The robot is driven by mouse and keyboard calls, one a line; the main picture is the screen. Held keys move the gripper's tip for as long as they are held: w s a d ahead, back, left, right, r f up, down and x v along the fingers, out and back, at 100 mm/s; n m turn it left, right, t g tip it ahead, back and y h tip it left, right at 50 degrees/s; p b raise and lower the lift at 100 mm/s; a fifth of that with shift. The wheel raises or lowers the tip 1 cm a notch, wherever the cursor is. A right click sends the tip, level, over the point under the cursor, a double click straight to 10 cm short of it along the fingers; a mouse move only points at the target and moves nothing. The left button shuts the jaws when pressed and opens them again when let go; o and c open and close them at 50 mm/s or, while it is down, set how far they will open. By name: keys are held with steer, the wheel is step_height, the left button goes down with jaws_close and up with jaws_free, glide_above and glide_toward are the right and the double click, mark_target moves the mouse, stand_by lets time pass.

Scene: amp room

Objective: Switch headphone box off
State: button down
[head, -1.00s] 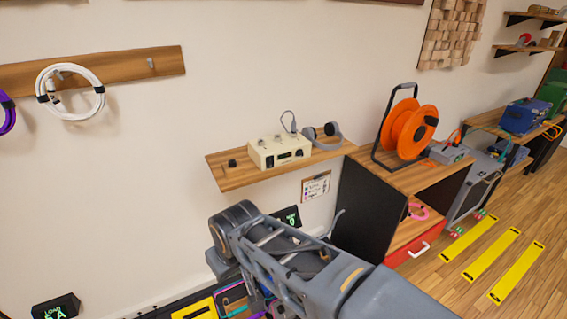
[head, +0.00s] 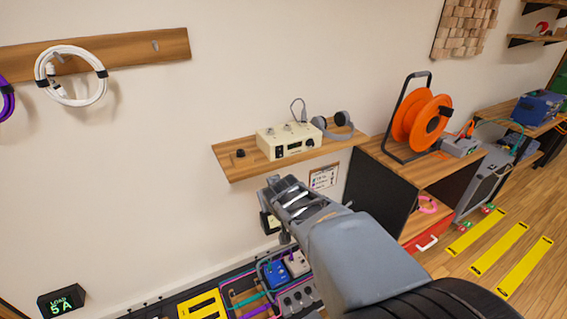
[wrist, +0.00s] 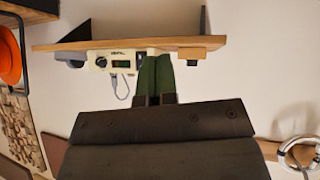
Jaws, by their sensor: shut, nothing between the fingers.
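The headphone box (head: 289,141) is a cream unit on a wooden wall shelf. Its front has a small dark display and a dark round knob, and several small controls sit on top. In the wrist view, which is upside down, the box (wrist: 102,56) shows its front, and the fingers cover part of it. My gripper (wrist: 156,58) is shut and empty, its green fingers pointing toward the box. I cannot tell whether the fingertips touch it. In the head view my arm is below the shelf and the fingertips cannot be made out.
Grey headphones (head: 334,123) stand right of the box and a small black object (head: 240,153) sits left of it on the shelf (head: 228,170). An orange cable reel (head: 418,120) stands on a cabinet to the right. A pedalboard with cables lies below.

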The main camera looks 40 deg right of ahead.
mark_target(280, 156)
steer(key=w+d+n+t+y+b, duration=0.1)
steer(key=d+t+b, duration=0.1)
steer(key=d+t, duration=0.5)
steer(key=d, duration=0.4)
steer(key=shift+w+d+f+y+b, duration=0.25)
steer(key=shift+d+y+b, duration=0.05)
steer(key=shift+d+y, duration=0.1)
steer(key=x, duration=1.4)
steer(key=shift+a+r, duration=0.2)
steer(key=shift+r, duration=0.05)
